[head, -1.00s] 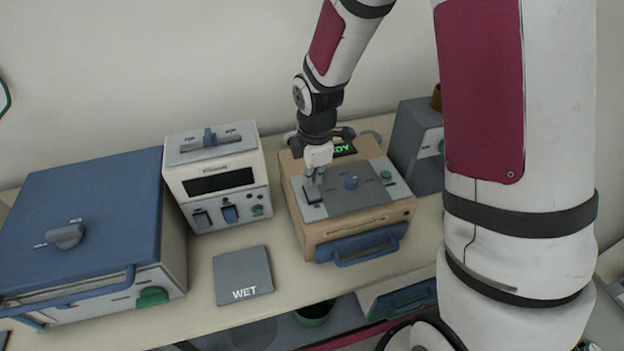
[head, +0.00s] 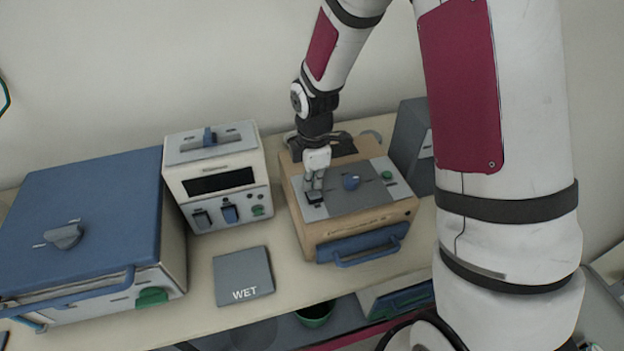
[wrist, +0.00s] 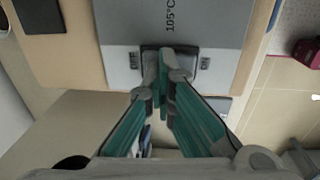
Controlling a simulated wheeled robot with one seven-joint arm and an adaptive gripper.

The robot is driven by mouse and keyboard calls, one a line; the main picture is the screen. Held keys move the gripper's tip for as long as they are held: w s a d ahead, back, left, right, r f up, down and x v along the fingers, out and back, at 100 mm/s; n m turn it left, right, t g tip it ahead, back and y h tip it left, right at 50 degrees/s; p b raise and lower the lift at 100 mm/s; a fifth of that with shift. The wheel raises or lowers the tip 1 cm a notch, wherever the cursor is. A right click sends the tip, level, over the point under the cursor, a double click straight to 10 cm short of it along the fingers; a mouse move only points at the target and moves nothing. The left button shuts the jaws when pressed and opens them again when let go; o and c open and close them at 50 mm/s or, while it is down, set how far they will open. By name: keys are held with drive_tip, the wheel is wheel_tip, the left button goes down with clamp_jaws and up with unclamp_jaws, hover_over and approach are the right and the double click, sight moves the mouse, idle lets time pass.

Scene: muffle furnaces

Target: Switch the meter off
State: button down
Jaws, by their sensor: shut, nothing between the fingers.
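The meter appears to be the tan box (head: 308,228) with a grey lid marked 105°C (wrist: 205,22), a blue knob and a blue front handle. Its display (head: 343,144) at the back looks dark, partly behind my wrist; in the wrist view a dark blank panel (wrist: 44,16) shows at upper left. A dark rocker switch (head: 315,198) sits on the light strip left of the lid, with small labels at both sides. My gripper (wrist: 167,75) is shut and empty, pointing down with its fingertips at the switch, seemingly touching it. The fingers hide much of the switch.
A white unit (head: 223,181) with a dark screen and several switches stands to the left. A large blue-topped furnace (head: 90,215) is further left. A grey WET pad (head: 243,277) lies on the bench in front. A grey unit (head: 408,145) stands close on the right.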

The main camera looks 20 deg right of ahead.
drive_tip(key=shift+s+f, duration=0.1)
drive_tip(key=shift+s+p, duration=0.5)
drive_tip(key=shift+s, duration=0.3)
drive_tip(key=shift+r, duration=0.2)
drive_tip(key=shift+r, duration=0.3)
wheel_tip(320, 180, up, 13)
drive_tip(key=s+p, duration=0.1)
drive_tip(key=shift+s, duration=0.4)
